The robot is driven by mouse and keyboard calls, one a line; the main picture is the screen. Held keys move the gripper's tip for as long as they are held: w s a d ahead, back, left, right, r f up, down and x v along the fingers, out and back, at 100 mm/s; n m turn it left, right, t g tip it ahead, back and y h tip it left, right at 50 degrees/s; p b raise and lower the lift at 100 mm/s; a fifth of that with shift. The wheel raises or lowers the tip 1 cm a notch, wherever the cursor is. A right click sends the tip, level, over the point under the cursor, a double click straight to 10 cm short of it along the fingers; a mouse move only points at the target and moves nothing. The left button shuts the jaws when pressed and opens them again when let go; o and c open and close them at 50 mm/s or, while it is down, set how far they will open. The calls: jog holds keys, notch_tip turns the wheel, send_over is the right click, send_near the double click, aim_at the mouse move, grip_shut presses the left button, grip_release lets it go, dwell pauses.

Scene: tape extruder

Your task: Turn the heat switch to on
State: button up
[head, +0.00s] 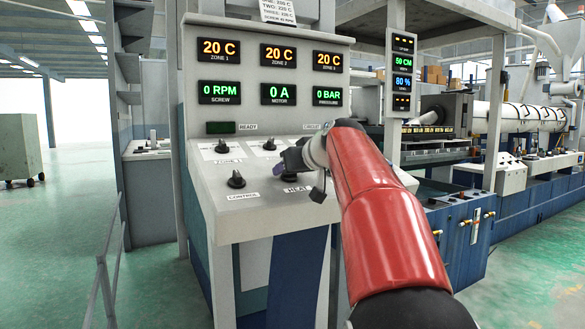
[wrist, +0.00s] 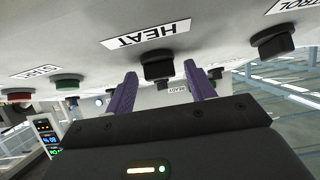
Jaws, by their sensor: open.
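The heat switch is a black knob (wrist: 157,68) beside the upside-down HEAT label (wrist: 147,34) in the wrist view. My gripper (wrist: 160,72) is open, with one purple finger on each side of this knob. Gaps seem to show between the fingers and the knob; I cannot tell whether either finger touches it. In the head view my gripper (head: 279,168) is over the sloped control panel (head: 222,200), just above the HEAT label (head: 297,189). There my gripper and wrist hide the heat knob.
The CONTROL knob (head: 236,180) is left of my gripper; it also shows in the wrist view (wrist: 272,43). Two more knobs (head: 221,147) (head: 269,145) sit higher on the panel. A green button (wrist: 67,83) and a red button (wrist: 18,96) are on the other side. Zone displays (head: 277,55) read 20 C.

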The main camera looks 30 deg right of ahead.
jog(key=shift+w, duration=0.1)
jog(key=c, duration=1)
